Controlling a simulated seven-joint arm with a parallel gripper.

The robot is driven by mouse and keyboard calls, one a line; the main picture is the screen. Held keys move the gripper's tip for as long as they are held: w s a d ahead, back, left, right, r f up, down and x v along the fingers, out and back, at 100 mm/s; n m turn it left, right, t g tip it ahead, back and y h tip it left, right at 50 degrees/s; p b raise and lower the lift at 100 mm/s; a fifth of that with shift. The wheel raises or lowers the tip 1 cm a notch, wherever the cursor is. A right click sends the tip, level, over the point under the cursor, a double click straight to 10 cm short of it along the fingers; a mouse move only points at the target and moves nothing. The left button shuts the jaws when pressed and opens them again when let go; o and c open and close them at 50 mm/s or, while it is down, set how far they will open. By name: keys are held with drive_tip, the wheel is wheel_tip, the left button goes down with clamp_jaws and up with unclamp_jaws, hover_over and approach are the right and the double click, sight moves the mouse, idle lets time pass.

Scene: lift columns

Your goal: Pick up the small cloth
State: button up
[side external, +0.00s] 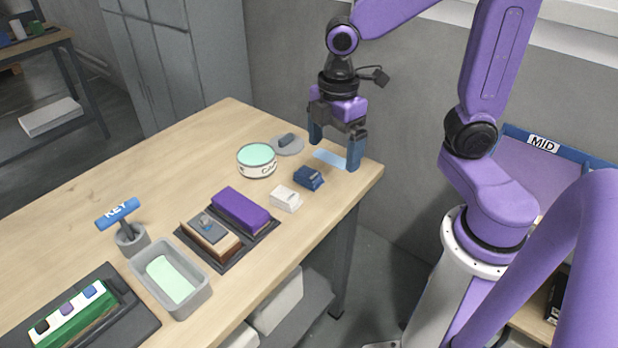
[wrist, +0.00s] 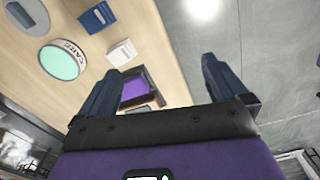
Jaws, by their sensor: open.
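A small light blue flat piece, which looks like the small cloth (side external: 328,157), lies on the wooden table near its right back corner in the side view. My gripper (side external: 334,151) is open and points down over this corner, with its fingers apart. In the side view the right finger covers the right end of the cloth, and I cannot tell whether it touches the cloth or the table. I cannot make out the cloth in the wrist view.
A dark blue block (side external: 308,179), a white block (side external: 287,202), a round tin (side external: 257,168) and a grey disc (side external: 280,149) stand close by. Farther off are a purple block (side external: 240,213), a grey bin (side external: 203,299) with a pale green piece, and a KEY-marked handle (side external: 118,211).

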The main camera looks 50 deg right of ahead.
drive_tip(key=w+d+f+n, duration=0.1)
drive_tip(key=w+d, duration=0.2)
drive_tip(key=w, duration=0.3)
drive_tip(key=w+d+n, duration=0.2)
drive_tip(key=w+d, duration=0.2)
drive_tip(key=w, duration=0.2)
hover_over(309, 173)
drive_tip(key=f, duration=1.2)
drive_tip(key=shift+a+f, duration=0.15)
drive_tip(key=shift+a, duration=0.2)
drive_tip(key=shift+d+f, duration=0.15)
drive_tip(key=shift+f, duration=1.15)
drive_tip(key=shift+d+f, duration=0.15)
drive_tip(key=shift+f, duration=1.15)
drive_tip(key=c, duration=1.1)
